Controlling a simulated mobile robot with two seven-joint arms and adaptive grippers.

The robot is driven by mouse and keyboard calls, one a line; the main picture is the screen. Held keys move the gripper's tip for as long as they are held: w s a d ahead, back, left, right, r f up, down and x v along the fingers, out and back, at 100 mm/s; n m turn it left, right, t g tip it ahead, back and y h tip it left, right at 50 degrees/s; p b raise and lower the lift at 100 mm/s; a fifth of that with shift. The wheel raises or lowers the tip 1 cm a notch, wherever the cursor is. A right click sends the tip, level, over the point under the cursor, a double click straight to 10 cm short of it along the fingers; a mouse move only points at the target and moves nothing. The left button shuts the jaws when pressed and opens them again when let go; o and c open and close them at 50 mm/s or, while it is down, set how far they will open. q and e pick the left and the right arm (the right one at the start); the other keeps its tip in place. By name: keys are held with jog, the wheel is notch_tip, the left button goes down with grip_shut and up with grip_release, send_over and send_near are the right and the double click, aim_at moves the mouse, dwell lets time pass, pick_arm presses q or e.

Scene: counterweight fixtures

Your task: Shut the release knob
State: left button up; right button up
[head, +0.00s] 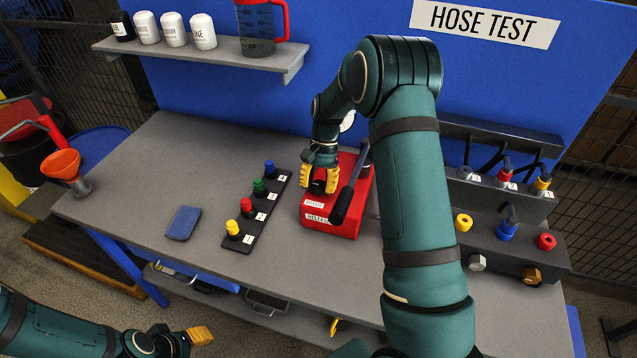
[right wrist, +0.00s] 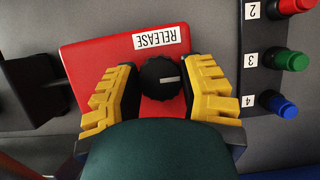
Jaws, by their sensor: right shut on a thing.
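The release knob (right wrist: 161,78) is a round black knob with a white pointer line, on a red box (head: 343,224) with a RELEASE label (right wrist: 162,38). In the right wrist view its pointer line points right. My right gripper (head: 320,180) is over the box, its yellow fingers on either side of the knob and shut on it. The fingers mostly hide the knob in the head view. My left gripper (head: 200,335) is low at the left, off the bench; its finger gap does not show clearly.
A black lever handle (head: 350,194) rises from the box beside my right gripper. A black strip (head: 240,243) with coloured plugs lies to the left. A blue pad (head: 184,222) lies further left. A dark hose rack (head: 490,210) stands right. The bench's left part is mostly clear.

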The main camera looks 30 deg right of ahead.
jog(key=shift+f, duration=0.1)
jog(key=o, duration=1.2)
jog(key=v, duration=1.2)
jog(key=shift+s+a, duration=0.1)
